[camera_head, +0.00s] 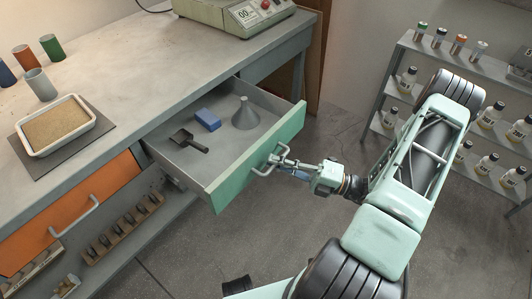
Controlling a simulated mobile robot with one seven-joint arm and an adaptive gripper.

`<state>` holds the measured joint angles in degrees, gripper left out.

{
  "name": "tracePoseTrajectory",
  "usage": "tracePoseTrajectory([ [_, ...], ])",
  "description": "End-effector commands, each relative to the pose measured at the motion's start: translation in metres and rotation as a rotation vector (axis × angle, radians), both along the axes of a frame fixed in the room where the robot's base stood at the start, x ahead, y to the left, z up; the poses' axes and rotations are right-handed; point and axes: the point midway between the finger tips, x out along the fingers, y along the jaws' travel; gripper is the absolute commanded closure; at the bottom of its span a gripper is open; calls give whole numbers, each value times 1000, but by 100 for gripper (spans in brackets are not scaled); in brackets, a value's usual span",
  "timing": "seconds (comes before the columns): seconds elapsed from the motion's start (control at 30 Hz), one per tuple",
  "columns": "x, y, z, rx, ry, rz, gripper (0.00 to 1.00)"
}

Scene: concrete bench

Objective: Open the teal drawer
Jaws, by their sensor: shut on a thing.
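The teal drawer (229,186) stands pulled out from the concrete bench, with its inside in view. It holds a blue block (208,120), a grey funnel (245,114) and a dark scoop (188,141). The drawer's handle (262,171) is a pale metal bar on the teal front. My gripper (279,158) is at the handle and shut on it, coming from the right. The fingers are small in the picture, and their exact contact with the bar is hard to see.
An orange drawer (66,216) is shut at the left. On the bench (148,56) are a tray of sand (56,125), several coloured cups and a green scale (232,12). A shelf (428,50) with bottles stands at the right. Bare floor (200,265) lies before the drawer.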

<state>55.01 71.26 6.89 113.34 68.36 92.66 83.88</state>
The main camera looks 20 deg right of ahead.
Motion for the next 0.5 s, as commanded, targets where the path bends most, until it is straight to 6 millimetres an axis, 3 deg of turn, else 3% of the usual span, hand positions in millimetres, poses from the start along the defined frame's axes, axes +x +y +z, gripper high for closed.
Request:
tracePoseTrajectory([
  [0.2,-25,-18,0,0,2,-2,100],
  [0.5,-36,-26,0,1,1,-1,100],
])
